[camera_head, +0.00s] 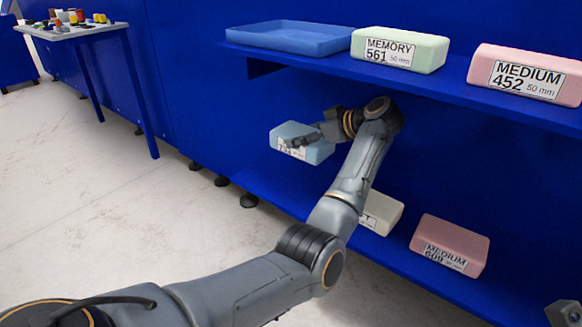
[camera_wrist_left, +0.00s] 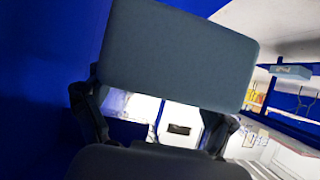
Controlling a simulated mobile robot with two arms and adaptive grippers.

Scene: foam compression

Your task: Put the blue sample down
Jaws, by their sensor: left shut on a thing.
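The blue sample (camera_head: 302,143) is a light blue foam block with a white label, partly hidden by the fingers. My left gripper (camera_head: 308,138) is shut on it, between the upper and lower shelves in the head view. In the left wrist view the sample (camera_wrist_left: 178,52) fills the upper middle, with a gripper finger (camera_wrist_left: 88,112) at its lower left. I cannot tell whether the sample touches the lower shelf. My right gripper cannot be made out; only a small grey part shows at the lower right edge of the head view.
The upper shelf holds a blue tray (camera_head: 290,40), a green MEMORY 561 block (camera_head: 400,47) and a pink MEDIUM 452 block (camera_head: 528,72). The lower shelf (camera_head: 400,258) holds a cream block (camera_head: 381,212) and a pink MEDIUM block (camera_head: 450,242). A table (camera_head: 75,31) with small items stands far left.

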